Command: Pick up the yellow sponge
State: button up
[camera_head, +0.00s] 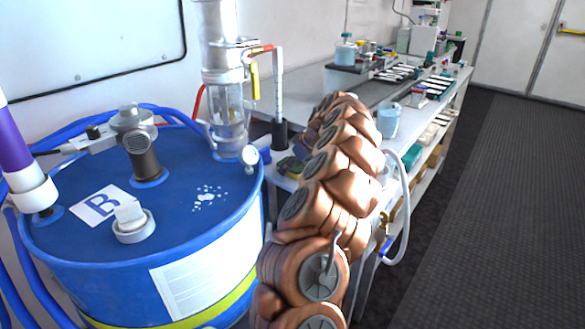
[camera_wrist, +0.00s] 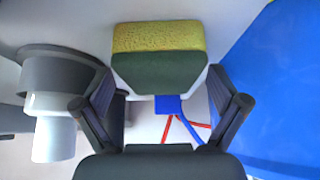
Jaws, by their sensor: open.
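The yellow sponge (camera_wrist: 160,38) shows in the wrist view at the upper middle. It has a yellow face and a dark green side, and it lies on a pale surface. My gripper (camera_wrist: 162,88) is open, with one dark finger on the left of the sponge and one on the right. The sponge appears centred between the fingertips, and I see no clear contact. In the head view my copper-coloured arm covers part of the bench, and my gripper cannot be made out there.
A large blue drum (camera_head: 172,215) with fittings and hoses stands left of my arm. A long bench (camera_head: 432,92) with labware runs to the back right, with a light blue cup (camera_head: 388,120) on it. A grey-and-white fitting (camera_wrist: 55,105) is left of my gripper. The dark floor right is clear.

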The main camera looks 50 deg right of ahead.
jog(key=c, duration=0.8)
jog(key=shift+r, duration=0.1)
notch_tip(320, 180, up, 10)
jog(key=shift+f+b, duration=0.1)
jog(key=shift+b, duration=0.2)
dwell(0.3)
